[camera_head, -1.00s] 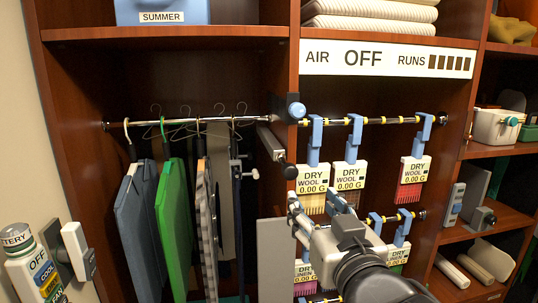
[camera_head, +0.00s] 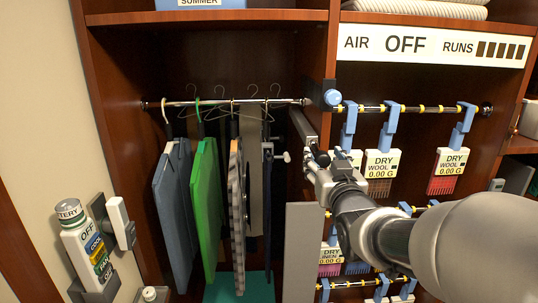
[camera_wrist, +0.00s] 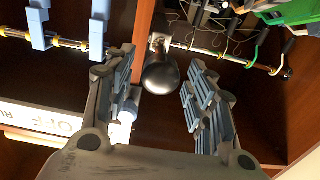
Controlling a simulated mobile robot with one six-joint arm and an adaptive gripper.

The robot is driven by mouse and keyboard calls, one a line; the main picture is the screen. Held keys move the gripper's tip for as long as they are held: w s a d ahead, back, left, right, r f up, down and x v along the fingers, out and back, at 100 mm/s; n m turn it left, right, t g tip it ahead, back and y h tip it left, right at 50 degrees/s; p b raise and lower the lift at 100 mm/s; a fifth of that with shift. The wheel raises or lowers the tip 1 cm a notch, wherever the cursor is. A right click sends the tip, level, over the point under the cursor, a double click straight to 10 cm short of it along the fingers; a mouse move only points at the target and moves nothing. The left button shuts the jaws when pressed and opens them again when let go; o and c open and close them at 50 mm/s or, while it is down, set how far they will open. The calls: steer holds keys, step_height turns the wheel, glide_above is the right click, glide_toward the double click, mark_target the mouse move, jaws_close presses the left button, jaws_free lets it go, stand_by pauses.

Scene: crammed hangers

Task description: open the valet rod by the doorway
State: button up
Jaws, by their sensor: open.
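The valet rod (camera_head: 303,128) is a grey bar under the left end of the right-hand rail, against the divider panel. Its dark rounded knob (camera_wrist: 160,73) faces the camera in the wrist view. My gripper (camera_head: 318,163) is at the rod's front end in the head view and hides the knob there. In the wrist view my open gripper (camera_wrist: 162,62) has a finger on each side of the knob, with visible gaps. I cannot tell how deep the knob sits between the fingers.
Clothes on hangers, including a green garment (camera_head: 205,210), hang from a rail (camera_head: 225,102) left of the rod. Blue clips with DRY tags (camera_head: 382,163) hang right of the divider (camera_head: 322,60). A battery device (camera_head: 88,245) is at the far left wall.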

steer(key=shift+w, duration=0.7)
steer(key=shift+c, duration=0.4)
jaws_close()
